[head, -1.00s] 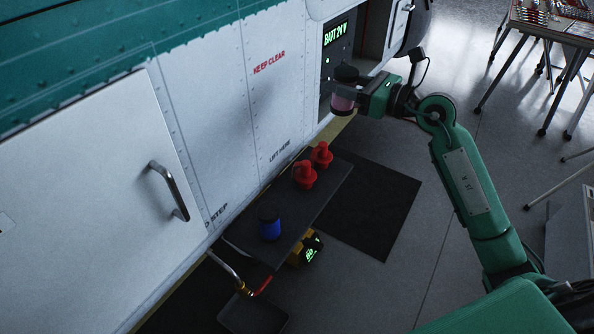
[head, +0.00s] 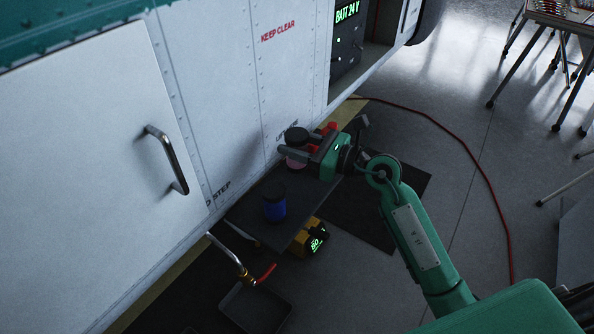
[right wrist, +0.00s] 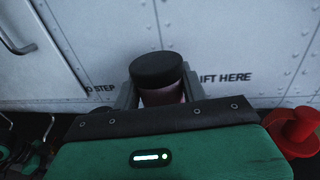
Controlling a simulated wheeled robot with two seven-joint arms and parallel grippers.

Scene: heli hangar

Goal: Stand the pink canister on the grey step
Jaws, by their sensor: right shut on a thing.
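The pink canister (head: 295,163), with a dark lid, is upright in my right gripper (head: 292,153) in the head view. The gripper is shut around it, and the fingers hide part of its body. The grey step (head: 304,203) is a dark flat plate along the aircraft's side. The canister appears over its far part; I cannot tell whether its base touches. In the right wrist view, the canister's dark lid (right wrist: 158,69) shows between the two fingers, with a little pink body below. My left gripper is not in view.
A blue canister (head: 274,207) stands on the near part of the step. A red object (head: 331,127) shows just behind my right gripper, and another view of red is at the right wrist view's right edge (right wrist: 296,131). The white aircraft wall (head: 235,100) borders the step.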

